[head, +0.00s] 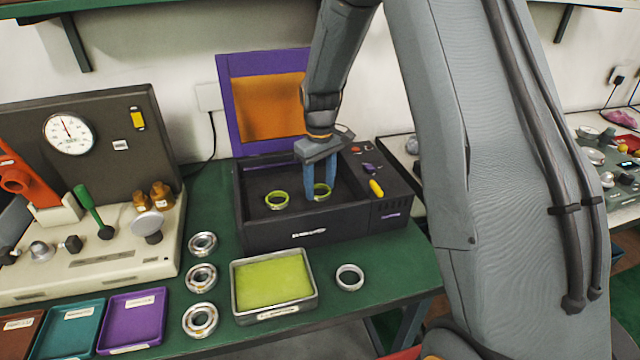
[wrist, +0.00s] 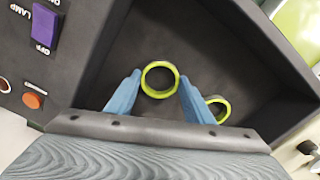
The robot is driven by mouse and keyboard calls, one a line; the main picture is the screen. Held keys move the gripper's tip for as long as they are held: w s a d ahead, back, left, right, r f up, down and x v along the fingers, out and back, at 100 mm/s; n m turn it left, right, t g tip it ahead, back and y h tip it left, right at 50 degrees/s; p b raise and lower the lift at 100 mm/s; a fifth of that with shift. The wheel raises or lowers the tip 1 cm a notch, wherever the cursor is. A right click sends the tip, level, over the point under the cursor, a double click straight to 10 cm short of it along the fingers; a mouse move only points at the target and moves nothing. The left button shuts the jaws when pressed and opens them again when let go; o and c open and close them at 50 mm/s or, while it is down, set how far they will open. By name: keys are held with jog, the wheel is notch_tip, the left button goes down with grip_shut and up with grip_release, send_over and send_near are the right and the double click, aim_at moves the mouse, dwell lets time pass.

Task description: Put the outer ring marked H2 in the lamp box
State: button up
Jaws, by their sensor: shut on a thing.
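The lamp box (head: 268,238) is a black open box on the green bench, with its purple lid (head: 224,100) raised behind it. My gripper (head: 321,192) reaches down inside it. Its blue fingers are shut on a yellow-green ring (head: 330,191), low in the box at the right. The held ring (wrist: 160,95) shows between the fingertips in the wrist view. A second yellow-green ring (head: 276,207) lies on the box floor to the left, apart from it, and is partly behind a finger in the wrist view (wrist: 225,108). I cannot read a mark on either ring.
Several steel bearings (head: 201,278) stand left of a tray with a yellow-green pad (head: 272,282). A bare steel ring (head: 349,288) lies right of the tray. Purple (head: 133,319) and teal trays are at the front left. A gauge panel (head: 98,115) stands behind.

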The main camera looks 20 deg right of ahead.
aim_at(320, 191)
jog(key=o, duration=1.1)
notch_tip(320, 191, up, 12)
jog(key=b, duration=0.3)
jog(key=s+f+m, duration=0.2)
jog(key=s+f, duration=0.2)
jog(key=s, duration=0.8)
jog(key=s+f+m, duration=0.3)
jog(key=s+f, duration=0.1)
jog(key=s, duration=0.9)
jog(key=shift+f+t, duration=0.15)
jog(key=shift+t, duration=0.15)
